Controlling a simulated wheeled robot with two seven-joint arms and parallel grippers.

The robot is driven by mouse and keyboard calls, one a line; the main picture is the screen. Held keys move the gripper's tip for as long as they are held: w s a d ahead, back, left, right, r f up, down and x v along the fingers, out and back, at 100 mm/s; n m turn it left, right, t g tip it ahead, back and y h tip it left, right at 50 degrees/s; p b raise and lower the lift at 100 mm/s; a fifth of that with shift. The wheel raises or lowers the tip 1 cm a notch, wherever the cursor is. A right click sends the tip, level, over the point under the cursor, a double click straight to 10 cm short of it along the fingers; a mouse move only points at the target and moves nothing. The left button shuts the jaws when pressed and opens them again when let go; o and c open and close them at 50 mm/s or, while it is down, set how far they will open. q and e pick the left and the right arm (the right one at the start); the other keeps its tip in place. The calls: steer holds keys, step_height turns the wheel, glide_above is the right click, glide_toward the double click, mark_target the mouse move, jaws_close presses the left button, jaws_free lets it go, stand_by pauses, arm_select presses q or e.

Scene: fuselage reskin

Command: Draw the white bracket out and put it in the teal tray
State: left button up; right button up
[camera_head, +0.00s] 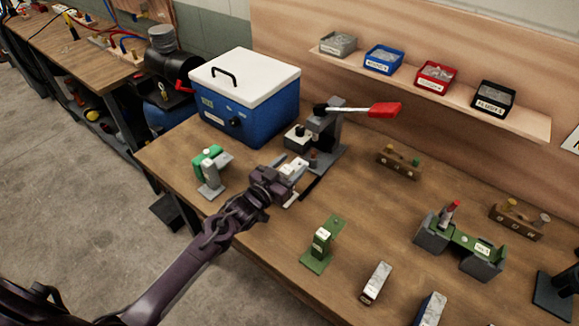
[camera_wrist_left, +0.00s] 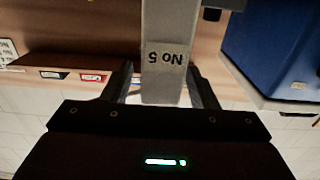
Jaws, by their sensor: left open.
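My left gripper (camera_head: 293,178) is in front of the grey press-like fixture with a red handle (camera_head: 384,110). In the left wrist view, a pale bar marked "No 5" (camera_wrist_left: 165,55) runs between its open fingers (camera_wrist_left: 163,88), with the left finger close to the bar's side. The bar looks like the white bracket, but I cannot tell for certain. In the head view the pale piece (camera_head: 291,166) is partly covered by the gripper. I see no teal tray in these views. My right gripper is not in view.
A blue cooler (camera_head: 235,110) with a white lid stands behind the gripper. A green and grey clamp (camera_head: 210,168) is to its left. A green stand (camera_head: 322,245) and a green-grey fixture (camera_head: 460,245) stand to the right. A shelf (camera_head: 425,85) holds small bins.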

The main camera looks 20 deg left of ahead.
arm_select(q)
steer(key=shift+s+a+f, duration=0.1)
steer(key=shift+s, duration=0.15)
steer(key=b+v, duration=0.2)
steer(key=v, duration=0.4)
steer(key=shift+s, duration=0.15)
steer(key=shift+s+a, duration=0.2)
steer(key=shift+s, duration=0.3)
